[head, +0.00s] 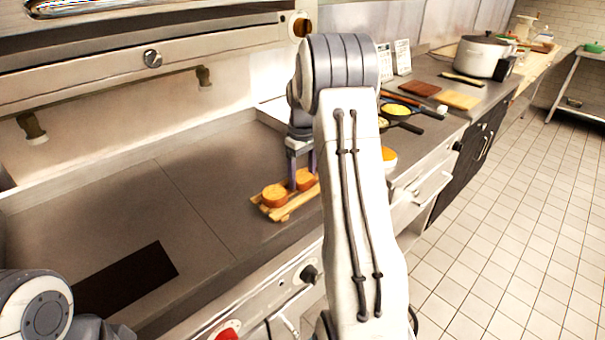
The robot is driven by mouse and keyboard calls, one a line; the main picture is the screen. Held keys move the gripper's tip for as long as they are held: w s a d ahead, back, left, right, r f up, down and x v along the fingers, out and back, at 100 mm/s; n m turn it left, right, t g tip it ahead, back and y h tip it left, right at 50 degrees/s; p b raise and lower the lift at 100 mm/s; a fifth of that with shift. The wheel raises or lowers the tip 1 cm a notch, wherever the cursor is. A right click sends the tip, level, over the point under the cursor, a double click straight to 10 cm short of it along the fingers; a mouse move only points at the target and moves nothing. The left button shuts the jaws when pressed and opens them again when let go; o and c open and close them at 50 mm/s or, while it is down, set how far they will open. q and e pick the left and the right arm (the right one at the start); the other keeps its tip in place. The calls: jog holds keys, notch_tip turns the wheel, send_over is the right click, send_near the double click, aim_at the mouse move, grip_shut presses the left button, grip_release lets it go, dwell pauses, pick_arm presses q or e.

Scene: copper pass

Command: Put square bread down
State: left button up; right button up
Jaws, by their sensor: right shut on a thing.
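My right gripper (302,176) points down over the grey counter, shut on an orange-brown piece of bread (305,182), which I take as the square bread. Its outline is partly hidden by the fingers, so its shape is hard to tell. The bread is at the back right end of a slatted wooden board (273,214); I cannot tell if it rests on it. A second orange-brown bread piece (274,195), rounded, sits on the board just left of it. My right arm hides the counter to the right. Of my left arm only a joint shows at bottom left; its gripper is out of view.
The grey counter (215,185) left of the board is clear, apart from a dark rectangle (125,280) near the front. Right of my arm are an orange-topped bowl (389,158), pans (402,110), cutting boards (459,100) and a large pot (480,56).

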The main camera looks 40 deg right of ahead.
aim_at(302, 177)
jog(key=o, duration=1.2)
jog(key=shift+o, duration=0.2)
notch_tip(302, 177, up, 8)
jog(key=shift+f, duration=0.1)
